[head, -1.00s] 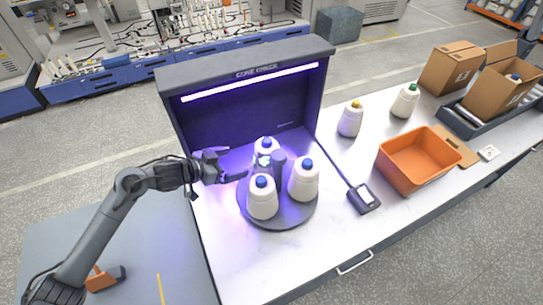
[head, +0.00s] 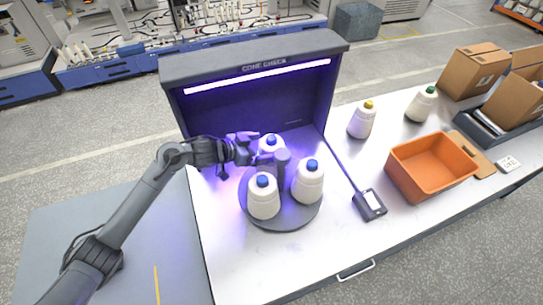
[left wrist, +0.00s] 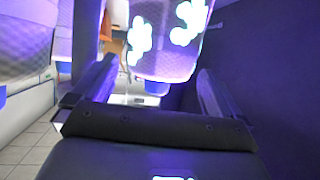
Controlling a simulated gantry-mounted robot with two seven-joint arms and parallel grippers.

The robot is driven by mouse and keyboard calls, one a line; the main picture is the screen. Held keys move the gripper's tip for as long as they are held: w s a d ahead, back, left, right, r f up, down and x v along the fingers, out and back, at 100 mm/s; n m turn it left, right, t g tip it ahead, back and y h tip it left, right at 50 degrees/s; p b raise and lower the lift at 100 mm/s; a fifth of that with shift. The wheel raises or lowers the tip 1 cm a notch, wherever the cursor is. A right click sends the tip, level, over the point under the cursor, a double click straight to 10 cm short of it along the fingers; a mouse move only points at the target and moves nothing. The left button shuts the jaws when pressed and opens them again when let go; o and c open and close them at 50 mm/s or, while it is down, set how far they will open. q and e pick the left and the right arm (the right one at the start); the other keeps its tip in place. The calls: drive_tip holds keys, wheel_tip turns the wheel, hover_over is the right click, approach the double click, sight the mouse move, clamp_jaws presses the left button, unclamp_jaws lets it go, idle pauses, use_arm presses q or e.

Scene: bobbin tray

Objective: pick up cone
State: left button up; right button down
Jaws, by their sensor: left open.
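Three white yarn cones with blue tops stand on a dark round tray (head: 285,222) around a dark centre post (head: 282,172). The back cone (head: 270,145) is partly hidden by my left gripper (head: 262,152). The front-left cone (head: 263,198) and the right cone (head: 308,184) are clear of it. My left gripper is open, with its fingers beside the back cone. In the left wrist view, a cone with bright glowing patches (left wrist: 165,45) is between the two fingers (left wrist: 152,92); I cannot tell whether they touch it.
A dark check booth (head: 250,85) with a lit violet strip encloses the tray's back. The front of the white table (head: 250,270) is clear.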

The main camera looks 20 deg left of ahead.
sight(272, 145)
use_arm(q)
drive_tip(key=shift+x, duration=2.35)
drive_tip(key=shift+r, duration=0.1)
drive_tip(key=c, duration=1.6)
drive_tip(key=shift+o, duration=0.2)
drive_tip(key=shift+r, duration=0.1)
wheel_tip(272, 145, up, 28)
drive_tip(key=p, duration=0.2)
drive_tip(key=shift+p, duration=0.35)
